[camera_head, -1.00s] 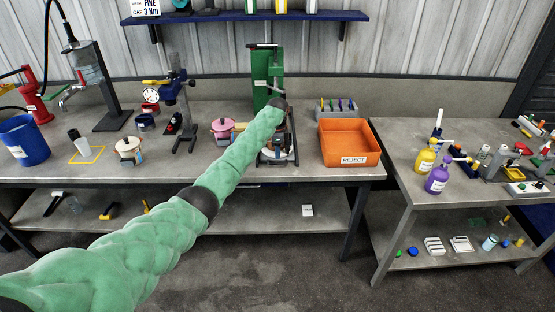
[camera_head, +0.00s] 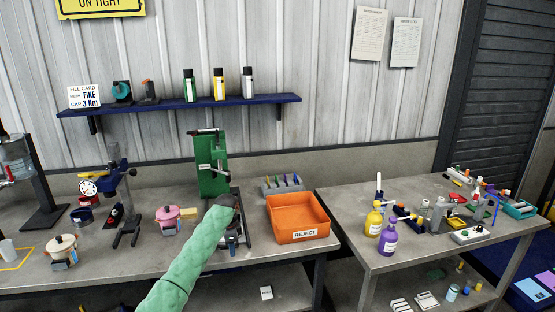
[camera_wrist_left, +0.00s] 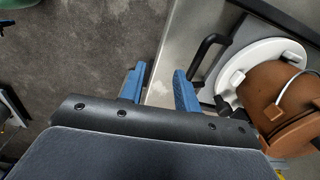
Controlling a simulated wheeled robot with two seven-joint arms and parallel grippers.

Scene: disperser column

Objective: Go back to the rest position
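My left arm, in a green sleeve, reaches up from the bottom of the head view. My left gripper (camera_head: 232,238) is over the front of the main bench, below the green press-like stand (camera_head: 211,168). In the left wrist view the two blue fingers of the gripper (camera_wrist_left: 160,80) are apart with nothing between them. A black handle (camera_wrist_left: 209,42) is just right of the right finger; whether they touch I cannot tell. Beside it lie a white round plate (camera_wrist_left: 235,64) and a brown rounded part (camera_wrist_left: 277,95). My right gripper is not in view.
An orange reject bin (camera_head: 300,233) is right of the gripper. A pink pot (camera_head: 168,220) and a cream pot (camera_head: 62,250) stand to its left. A side table (camera_head: 345,215) holds yellow and purple bottles. Grey floor (camera_wrist_left: 85,55) shows beyond the bench edge.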

